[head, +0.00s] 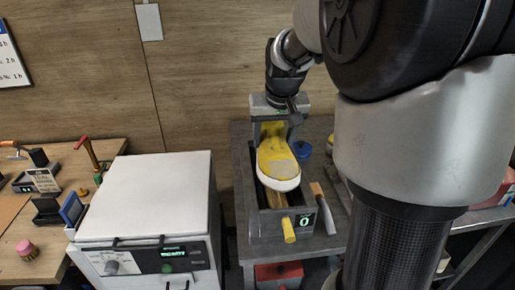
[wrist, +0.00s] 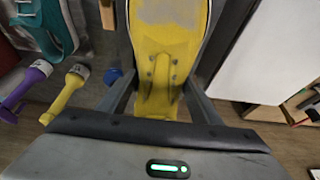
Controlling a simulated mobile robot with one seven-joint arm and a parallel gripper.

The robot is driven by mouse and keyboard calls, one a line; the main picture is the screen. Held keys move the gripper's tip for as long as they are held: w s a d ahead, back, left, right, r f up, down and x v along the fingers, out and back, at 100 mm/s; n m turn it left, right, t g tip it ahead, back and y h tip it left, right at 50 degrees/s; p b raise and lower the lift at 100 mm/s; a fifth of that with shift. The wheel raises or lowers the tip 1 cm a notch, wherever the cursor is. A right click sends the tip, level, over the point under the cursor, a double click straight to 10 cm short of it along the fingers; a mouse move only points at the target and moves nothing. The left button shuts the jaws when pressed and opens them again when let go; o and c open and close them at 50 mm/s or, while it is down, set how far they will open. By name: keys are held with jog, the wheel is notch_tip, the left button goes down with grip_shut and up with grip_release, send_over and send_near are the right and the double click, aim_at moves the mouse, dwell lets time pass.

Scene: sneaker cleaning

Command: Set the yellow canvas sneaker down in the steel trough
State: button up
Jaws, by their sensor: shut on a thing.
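The yellow canvas sneaker (head: 272,150) has a white toe rim and a grey-brown patch. In the head view its toe points toward me, and it appears over the dark grey steel trough (head: 251,212). I cannot tell whether it touches the trough. My gripper (head: 274,124) is shut on the sneaker's far end. In the wrist view my gripper (wrist: 161,88) has a finger on each side of the yellow sneaker (wrist: 168,32). The sneaker hides much of the trough's inside.
A white cabinet (head: 160,185) with a lit panel stands left of the trough. A yellow-handled tool (head: 289,230) lies at the trough's front. A wood-and-grey tool (head: 324,209) lies to its right, with a blue round thing (head: 304,150) behind. A cluttered wooden bench (head: 50,247) is far left.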

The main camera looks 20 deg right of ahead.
aim_at(278, 129)
jog(key=shift+f, duration=2.8)
jog(key=shift+b, duration=0.3)
jog(key=shift+f, duration=0.2)
jog(key=o, duration=1.3)
jog(key=shift+r, duration=0.1)
jog(key=shift+o, duration=0.2)
jog(key=shift+r, duration=0.1)
jog(key=p+v, duration=0.1)
jog(key=v, duration=1)
jog(key=shift+s+a+r, duration=0.1)
jog(key=shift+s+r, duration=0.05)
jog(key=shift+r, duration=0.15)
jog(key=s+a+n, duration=0.1)
jog(key=s+a, duration=0.3)
jog(key=s, duration=0.5)
jog(key=s+a+n+t, duration=0.1)
jog(key=s+a, duration=0.4)
jog(key=s, duration=0.5)
jog(key=shift+s+a+f+y, duration=0.2)
jog(key=shift+s+f+y, duration=0.1)
jog(key=shift+f+y, duration=0.15)
